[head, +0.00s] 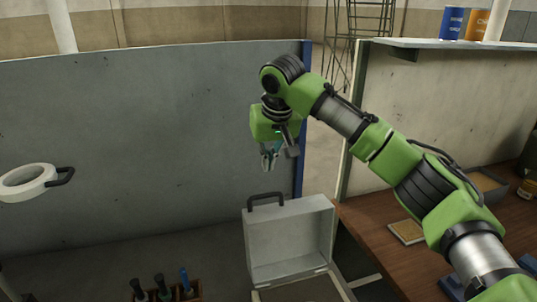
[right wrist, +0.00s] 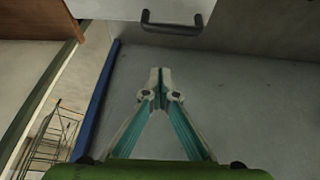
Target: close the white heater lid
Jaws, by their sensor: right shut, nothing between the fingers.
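The white heater lid (head: 290,243) stands open and upright at the bottom middle of the head view, above its box. A dark handle (head: 265,199) sits on its top edge. In the right wrist view the lid (right wrist: 110,9) shows at the top, with its handle (right wrist: 172,25) toward the fingers. My right gripper (head: 270,157) is above the lid in the head view, apart from it. In the wrist view its fingers (right wrist: 159,78) are shut together and empty, with a gap to the handle. My left gripper is not in view.
A white ring with a dark handle (head: 28,183) is at the left. A grey panel (head: 150,130) stands behind. A small rack of tools (head: 167,288) is at the lower left. A wooden bench (head: 385,235) with trays is at the right, below a shelf (head: 460,44) with cans.

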